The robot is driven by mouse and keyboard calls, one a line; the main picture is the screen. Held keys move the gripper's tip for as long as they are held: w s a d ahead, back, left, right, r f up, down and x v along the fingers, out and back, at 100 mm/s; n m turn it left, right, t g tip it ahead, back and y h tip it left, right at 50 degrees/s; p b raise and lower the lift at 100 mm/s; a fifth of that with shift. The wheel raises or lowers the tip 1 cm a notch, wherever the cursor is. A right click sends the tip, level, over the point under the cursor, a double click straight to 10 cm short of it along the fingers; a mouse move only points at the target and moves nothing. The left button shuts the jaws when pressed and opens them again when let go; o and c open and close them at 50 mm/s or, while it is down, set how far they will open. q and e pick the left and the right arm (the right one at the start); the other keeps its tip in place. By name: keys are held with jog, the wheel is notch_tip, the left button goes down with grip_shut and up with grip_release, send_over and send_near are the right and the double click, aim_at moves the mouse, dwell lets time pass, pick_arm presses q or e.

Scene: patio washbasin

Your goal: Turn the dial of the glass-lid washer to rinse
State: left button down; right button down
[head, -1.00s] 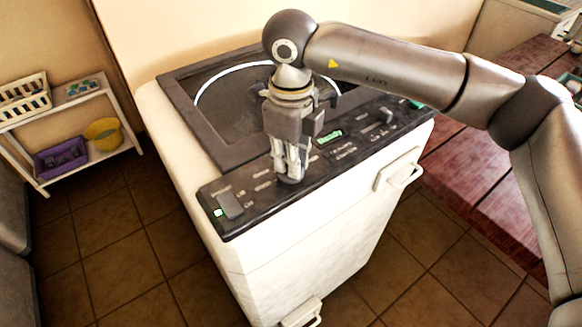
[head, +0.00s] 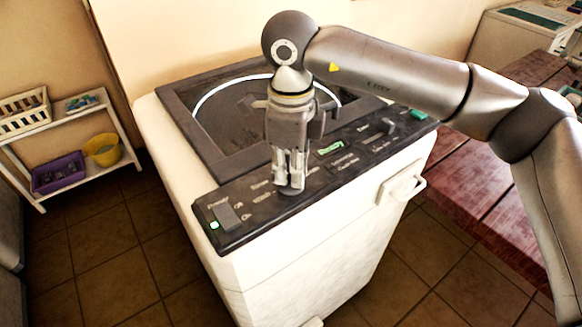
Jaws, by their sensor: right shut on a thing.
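The white washer (head: 290,262) stands in the middle of the head view, with a dark-framed glass lid (head: 228,108) on top and a black control panel (head: 247,226) along its front edge. My right gripper (head: 290,186) points down onto the panel and is shut on the dark round dial (head: 291,191). The fingers hide most of the dial, so its pointer and setting cannot be read. A grey power switch (head: 228,217) with a lit green light is left of the dial. My left gripper is not in view.
A green display (head: 330,148) and another switch (head: 384,126) lie right of my gripper on the panel. A white handle (head: 402,188) sticks out of the washer's front. A white shelf (head: 125,157) with baskets stands left; a reddish wooden table (head: 478,180) stands right. Tiled floor lies between.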

jog(key=c, duration=1.5)
grip_release()
jog(key=shift+o, duration=0.2)
notch_tip(320, 180, up, 12)
